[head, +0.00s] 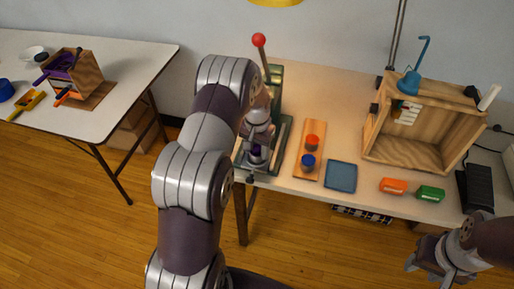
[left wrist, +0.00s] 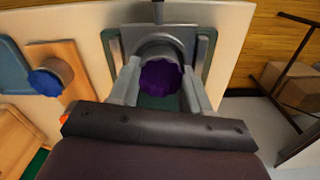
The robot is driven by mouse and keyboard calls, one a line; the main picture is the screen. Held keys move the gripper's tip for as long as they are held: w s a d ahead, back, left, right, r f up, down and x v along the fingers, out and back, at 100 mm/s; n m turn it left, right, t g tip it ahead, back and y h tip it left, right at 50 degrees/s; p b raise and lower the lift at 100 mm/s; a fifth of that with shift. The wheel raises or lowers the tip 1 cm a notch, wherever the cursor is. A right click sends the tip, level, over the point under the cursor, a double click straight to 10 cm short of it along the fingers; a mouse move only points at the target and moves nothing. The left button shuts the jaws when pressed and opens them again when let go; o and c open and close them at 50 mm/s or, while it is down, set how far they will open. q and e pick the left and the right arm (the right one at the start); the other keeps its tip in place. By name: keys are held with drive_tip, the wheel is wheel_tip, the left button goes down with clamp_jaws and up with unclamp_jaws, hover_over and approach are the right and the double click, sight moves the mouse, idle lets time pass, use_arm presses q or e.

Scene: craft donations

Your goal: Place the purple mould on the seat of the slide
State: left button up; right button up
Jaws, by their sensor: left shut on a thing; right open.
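The purple mould (left wrist: 160,76) is between the fingers of my left gripper (left wrist: 161,88) in the left wrist view. In the head view a bit of the purple mould (head: 256,153) shows below my left gripper (head: 257,148), over the front of the green press (head: 275,78). My left gripper is shut on the mould. The press's grey and green slide frame (left wrist: 203,50) surrounds the mould in the wrist view. The seat is hidden under the mould, and I cannot tell whether they touch. My right gripper (head: 437,270) is open and empty at the lower right.
A red-knobbed lever (head: 260,42) rises from the press. Right of it are a wooden board (head: 310,138) with red and blue moulds, a blue square pad (head: 341,176), orange and green blocks, and an open wooden box (head: 408,155). Another table (head: 130,62) stands left.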

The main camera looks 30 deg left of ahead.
sight(258, 151)
use_arm(q)
drive_tip(key=shift+f, duration=0.1)
drive_tip(key=o, duration=1.2)
drive_tip(key=shift+w, duration=0.1)
drive_tip(key=shift+c, duration=0.2)
drive_tip(key=shift+r, duration=0.2)
wheel_tip(258, 151, up, 6)
drive_tip(key=shift+s+d+r, duration=0.25)
drive_tip(key=shift+d+r, duration=0.1)
drive_tip(key=shift+r, duration=0.2)
drive_tip(key=shift+s+d+r, duration=0.25)
drive_tip(key=shift+d+r, duration=0.05)
drive_tip(key=shift+r, duration=0.2)
drive_tip(key=s+d+r+p, duration=0.1)
drive_tip(key=s+d+r, duration=0.2)
drive_tip(key=s, duration=0.6)
drive_tip(key=s+d+r+t+p, duration=0.1)
drive_tip(key=s+d+r, duration=0.2)
drive_tip(key=s+d, duration=0.4)
drive_tip(key=s, duration=0.3)
drive_tip(key=shift+d+r+m, duration=0.15)
drive_tip(key=shift+d+m, duration=0.15)
drive_tip(key=shift+d, duration=0.1)
